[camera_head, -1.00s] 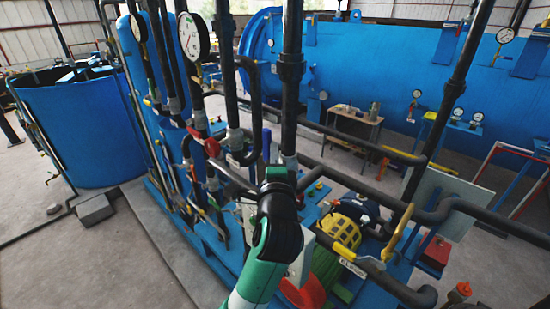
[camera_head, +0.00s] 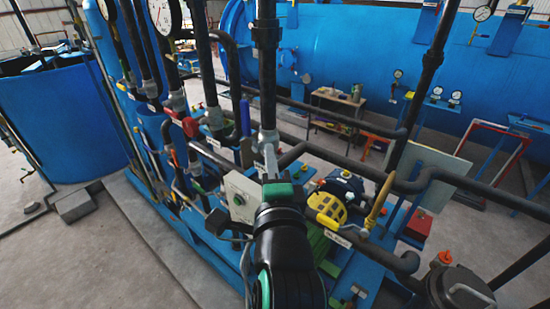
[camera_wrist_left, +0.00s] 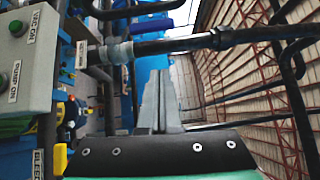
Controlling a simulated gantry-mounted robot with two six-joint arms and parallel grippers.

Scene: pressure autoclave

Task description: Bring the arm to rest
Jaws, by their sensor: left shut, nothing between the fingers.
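My left arm (camera_head: 285,255), black with a green band, rises from the bottom middle of the head view. Its left gripper (camera_head: 270,160) has narrow grey fingers pointing up and away, in front of the pipework. In the left wrist view the gripper (camera_wrist_left: 157,80) shows its two fingers side by side, shut and empty. A dark horizontal pipe (camera_wrist_left: 172,46) crosses beyond them; I cannot tell how close it is. My right gripper is not in view.
A grey control box (camera_head: 241,197) with buttons stands just left of the arm; it also shows in the left wrist view (camera_wrist_left: 27,55). A yellow guard (camera_head: 327,208) and yellow-handled valve (camera_head: 378,203) are to the right. Black vertical pipes surround the gripper. Open floor lies left.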

